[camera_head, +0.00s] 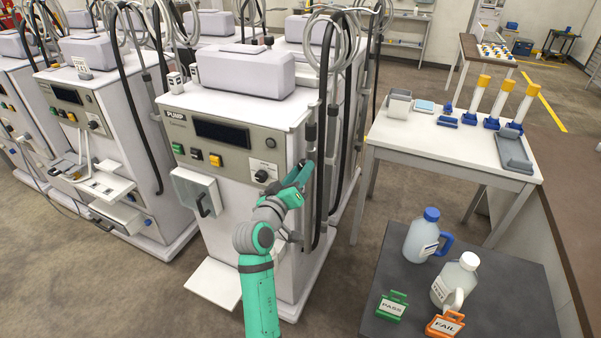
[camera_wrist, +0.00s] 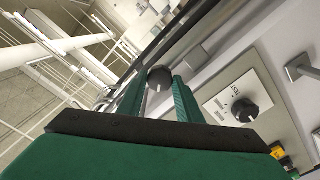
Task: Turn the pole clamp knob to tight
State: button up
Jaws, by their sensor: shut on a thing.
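The pole clamp knob (camera_wrist: 159,75) is a dark round knob with a pale mark on its face. It shows between the two green fingers in the wrist view. My gripper (camera_wrist: 158,88) is shut on this knob, one finger on each side. In the head view my gripper (camera_head: 302,170) is at the right front edge of the PUMP machine, beside the upright pole (camera_head: 311,130). There the fingers hide the knob. I cannot read the knob's turn position against any tight mark.
The PUMP machine (camera_head: 225,130) has another black knob (camera_head: 261,176) on its panel, also in the wrist view (camera_wrist: 245,109). Dark hoses hang by the pole. A white table (camera_head: 450,150) and a dark table with jugs (camera_head: 480,310) stand at right.

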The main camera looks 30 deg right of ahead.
jog(key=m, duration=0.4)
jog(key=shift+f+m, duration=0.1)
jog(key=shift+m, duration=0.3)
jog(key=shift+a, duration=0.1)
jog(key=shift+m, duration=0.3)
jog(key=o, duration=0.8)
jog(key=shift+c, duration=0.2)
jog(key=v, duration=1)
jog(key=shift+s+a, duration=0.3)
